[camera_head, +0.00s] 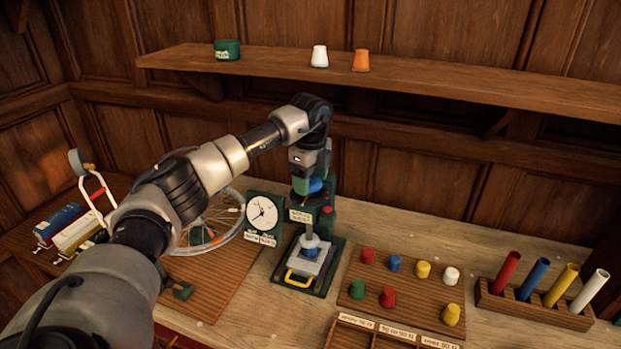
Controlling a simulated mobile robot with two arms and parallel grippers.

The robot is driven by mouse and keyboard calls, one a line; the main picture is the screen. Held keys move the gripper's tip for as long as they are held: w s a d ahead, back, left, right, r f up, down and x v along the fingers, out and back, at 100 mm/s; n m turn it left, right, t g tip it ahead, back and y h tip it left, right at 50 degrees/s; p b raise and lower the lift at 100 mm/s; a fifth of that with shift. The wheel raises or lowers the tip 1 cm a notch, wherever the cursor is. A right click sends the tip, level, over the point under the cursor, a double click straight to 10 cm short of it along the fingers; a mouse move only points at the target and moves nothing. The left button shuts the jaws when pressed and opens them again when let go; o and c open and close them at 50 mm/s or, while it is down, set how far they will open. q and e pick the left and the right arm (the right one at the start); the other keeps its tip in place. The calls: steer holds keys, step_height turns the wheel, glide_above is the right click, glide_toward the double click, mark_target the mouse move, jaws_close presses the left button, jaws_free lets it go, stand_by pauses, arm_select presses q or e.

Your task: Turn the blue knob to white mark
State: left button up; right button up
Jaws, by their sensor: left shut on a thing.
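The blue knob (316,185) sits on top of a dark green press-like device (329,224) in the middle of the bench. My left gripper (311,183) comes down on it from above and is shut on it. The fingers and wrist hide part of the knob. I cannot make out a white mark at the knob. A white label is on the device just below it, with a red button at its right. My right gripper is not in view.
A round dial (261,213) and a wheel (222,218) stand left of the device. Right are a board of coloured pegs (405,284) and a rack of coloured tubes (535,308). A shelf (450,88) with small cups runs above, behind my arm.

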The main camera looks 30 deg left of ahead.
mark_target(311, 181)
arm_select(q)
steer(key=shift+r, duration=0.15)
stand_by(0.3)
steer(key=o, duration=0.9)
steer(key=shift+o, duration=0.2)
step_height(311, 181, up, 11)
steer(key=b, duration=0.3)
steer(key=shift+f, duration=0.25)
